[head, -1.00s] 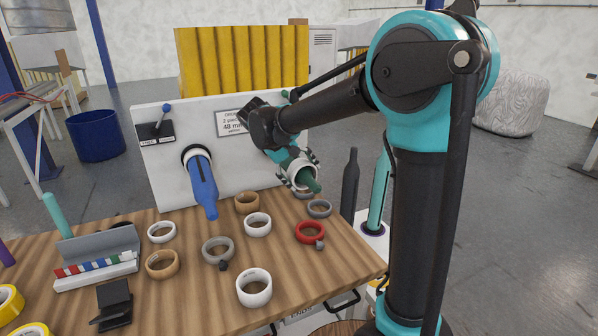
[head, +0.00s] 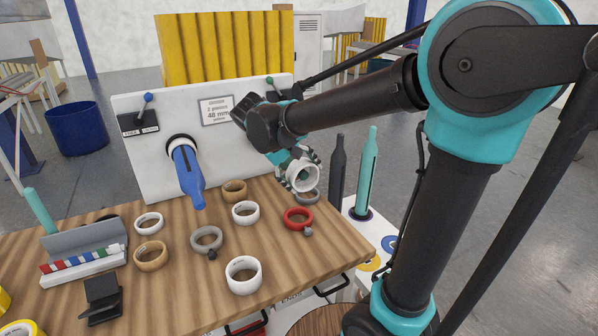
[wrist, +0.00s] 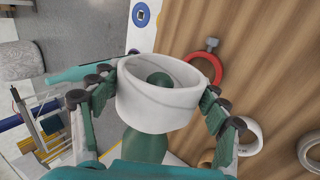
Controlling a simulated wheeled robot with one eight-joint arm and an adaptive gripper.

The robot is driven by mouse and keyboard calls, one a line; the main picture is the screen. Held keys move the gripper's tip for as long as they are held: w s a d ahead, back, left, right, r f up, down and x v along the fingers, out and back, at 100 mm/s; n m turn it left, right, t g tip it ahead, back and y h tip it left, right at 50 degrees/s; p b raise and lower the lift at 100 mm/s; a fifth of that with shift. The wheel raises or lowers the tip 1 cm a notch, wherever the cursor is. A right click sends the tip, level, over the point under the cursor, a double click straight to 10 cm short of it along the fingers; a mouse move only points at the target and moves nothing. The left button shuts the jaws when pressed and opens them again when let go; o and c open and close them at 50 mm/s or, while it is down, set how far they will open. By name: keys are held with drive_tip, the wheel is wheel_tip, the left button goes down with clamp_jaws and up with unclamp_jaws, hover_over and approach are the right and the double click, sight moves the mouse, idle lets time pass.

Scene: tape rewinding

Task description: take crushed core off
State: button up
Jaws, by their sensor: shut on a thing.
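My gripper (head: 300,172) is shut on a white core (head: 302,177), a wide ring that looks slightly oval, in front of the right part of the white panel (head: 140,165). In the wrist view the fingers grip the core (wrist: 158,108) from both sides. A green spindle (wrist: 145,148) comes up under it, and its rounded tip shows inside the bore. In the head view my arm and gripper hide the spindle. A blue spindle (head: 187,177) juts from the panel further left with no ring on it.
The wooden table (head: 180,285) holds several tape rings, among them a red one (head: 298,218) and a white one (head: 243,275). A teal post (head: 367,170) and a dark post (head: 337,168) stand close right of my gripper. A grey rack (head: 85,245) is at left.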

drive_tip(key=s+d, duration=0.2)
drive_tip(key=s, duration=0.4)
drive_tip(key=shift+s+d, duration=0.2)
drive_tip(key=shift+d, duration=0.15)
